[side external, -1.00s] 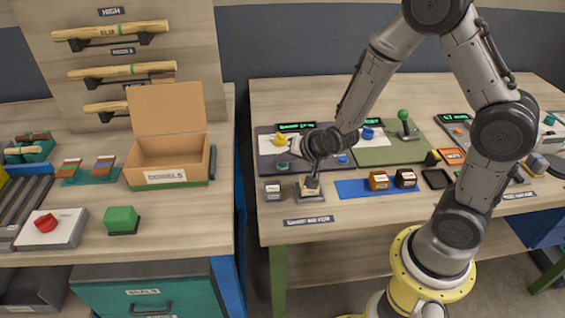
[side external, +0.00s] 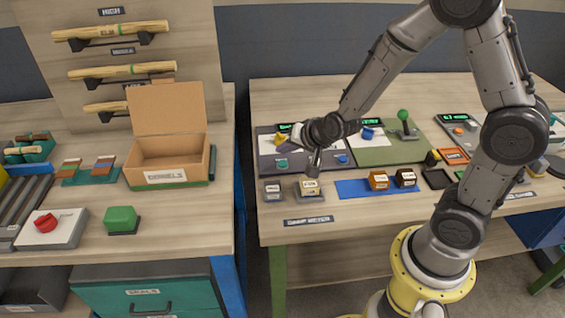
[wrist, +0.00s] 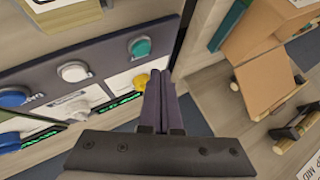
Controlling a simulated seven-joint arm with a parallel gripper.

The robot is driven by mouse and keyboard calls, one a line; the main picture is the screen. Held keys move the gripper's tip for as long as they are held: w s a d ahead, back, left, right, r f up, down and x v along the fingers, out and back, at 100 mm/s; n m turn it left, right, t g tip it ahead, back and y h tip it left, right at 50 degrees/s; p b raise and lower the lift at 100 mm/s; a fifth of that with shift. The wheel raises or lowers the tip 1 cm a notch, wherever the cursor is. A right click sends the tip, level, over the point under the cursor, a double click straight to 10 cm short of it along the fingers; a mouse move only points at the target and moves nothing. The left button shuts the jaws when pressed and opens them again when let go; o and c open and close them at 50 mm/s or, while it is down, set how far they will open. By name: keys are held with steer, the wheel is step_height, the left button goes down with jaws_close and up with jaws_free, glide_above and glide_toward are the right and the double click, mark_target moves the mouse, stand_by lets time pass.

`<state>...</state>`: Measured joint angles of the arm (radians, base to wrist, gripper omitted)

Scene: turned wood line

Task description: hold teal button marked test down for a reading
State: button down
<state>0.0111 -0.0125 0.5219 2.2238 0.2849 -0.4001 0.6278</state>
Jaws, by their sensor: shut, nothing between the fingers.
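The teal button (side external: 282,163) sits at the front left of the dark panel (side external: 265,148). It also shows in the wrist view (wrist: 139,47), just beyond my fingertips and slightly left; its marking is not readable. My gripper (side external: 313,172) is shut and empty above the panel's front edge, right of the teal button and apart from it. In the wrist view my closed fingers (wrist: 158,82) point toward the panel edge.
The panel also carries a yellow knob (wrist: 141,82), a white button (wrist: 75,72), blue controls (wrist: 12,97) and green displays. A pale labelled block (side external: 308,187) sits on a pad in front, beside a grey one (side external: 272,188). An open box (side external: 168,160) stands on the left bench.

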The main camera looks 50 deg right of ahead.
steer(key=shift+r, duration=1.75)
step_height(320, 180, up, 8)
steer(key=t, duration=0.2)
glide_above(285, 165)
step_height(285, 165, up, 4)
steer(key=s+a+n, duration=0.1)
steer(key=s+a, duration=0.1)
steer(key=s+a+r+n+y, duration=0.2)
steer(key=s+r+n, duration=0.15)
steer(key=s, duration=0.35)
steer(key=s+f+n+g, duration=0.2)
steer(key=s+n, duration=0.1)
steer(key=s, duration=0.5)
steer(key=s+d+f+n+g, duration=0.1)
steer(key=s+f+n+g, duration=0.1)
steer(key=s, duration=0.5)
steer(key=shift+s+n+g+h, duration=0.3)
steer(key=shift+s+n+g, duration=0.05)
steer(key=shift+n+g, duration=0.35)
